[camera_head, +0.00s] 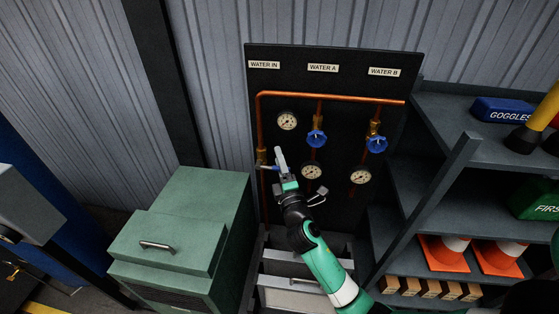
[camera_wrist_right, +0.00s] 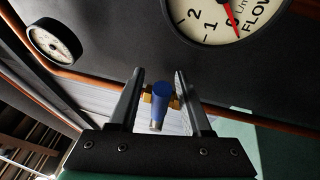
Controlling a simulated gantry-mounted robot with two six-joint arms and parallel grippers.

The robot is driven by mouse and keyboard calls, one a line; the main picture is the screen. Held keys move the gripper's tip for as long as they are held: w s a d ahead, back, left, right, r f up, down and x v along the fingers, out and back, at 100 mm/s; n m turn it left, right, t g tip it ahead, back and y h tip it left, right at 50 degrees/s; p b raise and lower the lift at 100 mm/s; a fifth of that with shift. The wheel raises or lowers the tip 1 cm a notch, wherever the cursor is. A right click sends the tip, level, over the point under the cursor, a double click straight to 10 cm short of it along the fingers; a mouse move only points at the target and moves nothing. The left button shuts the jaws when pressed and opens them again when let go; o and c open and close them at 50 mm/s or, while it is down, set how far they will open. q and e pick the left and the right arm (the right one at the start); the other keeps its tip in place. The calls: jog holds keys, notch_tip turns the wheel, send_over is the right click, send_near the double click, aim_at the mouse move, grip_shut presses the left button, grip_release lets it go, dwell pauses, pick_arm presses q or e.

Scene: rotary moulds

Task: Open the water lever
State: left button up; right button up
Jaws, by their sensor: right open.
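The water lever (camera_head: 268,167) is a small blue handle on a brass valve, low on the copper pipe under the WATER IN label of the dark panel. My right gripper (camera_head: 281,164) is at the panel beside the lever, partly covering that area. In the right wrist view, the blue lever (camera_wrist_right: 158,105) points toward the camera. It sits between the two open fingers of my right gripper (camera_wrist_right: 159,80), with visible space on both sides. Whether a finger touches it I cannot tell. My left gripper is not in view.
Blue round valves (camera_head: 317,138) and (camera_head: 376,144) sit on the WATER A and WATER B pipes, with dial gauges (camera_head: 312,171) nearby. A green cabinet (camera_head: 185,235) stands at left. Shelves (camera_head: 440,180) with cones stand at right.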

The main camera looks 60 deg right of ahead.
grip_shut()
dwell(1.4)
